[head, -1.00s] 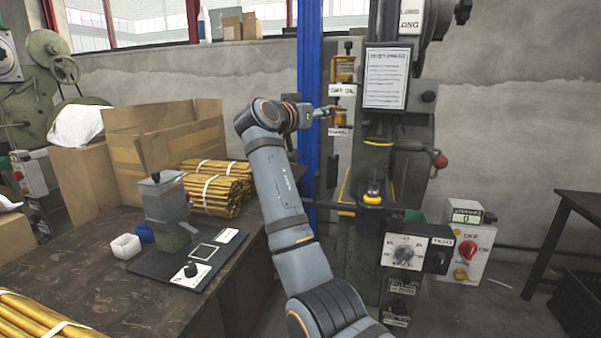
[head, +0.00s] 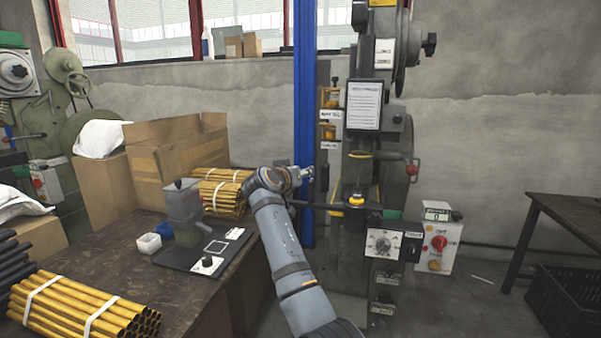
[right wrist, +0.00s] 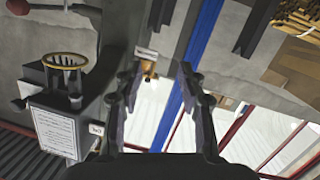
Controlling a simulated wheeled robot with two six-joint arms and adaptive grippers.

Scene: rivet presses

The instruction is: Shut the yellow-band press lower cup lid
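The press (head: 362,165) with a yellow ring stands right of the blue post. Two small amber cups are on its left side: the upper cup (head: 331,97) and the lower cup (head: 330,131), each above a white label. The lower cup's lid is too small to tell open or shut. My right gripper (head: 303,172) is below and left of the lower cup, apart from it. In the right wrist view, which is upside down, its fingers (right wrist: 158,70) are spread and empty, with the small lower cup (right wrist: 149,68) and label beyond, between them. My left gripper is out of view.
The blue post (head: 304,110) is close to my right gripper. A control box (head: 383,243) juts from the press front. The table (head: 130,285) at left holds gold tubes (head: 85,305), a cardboard box and a grey device.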

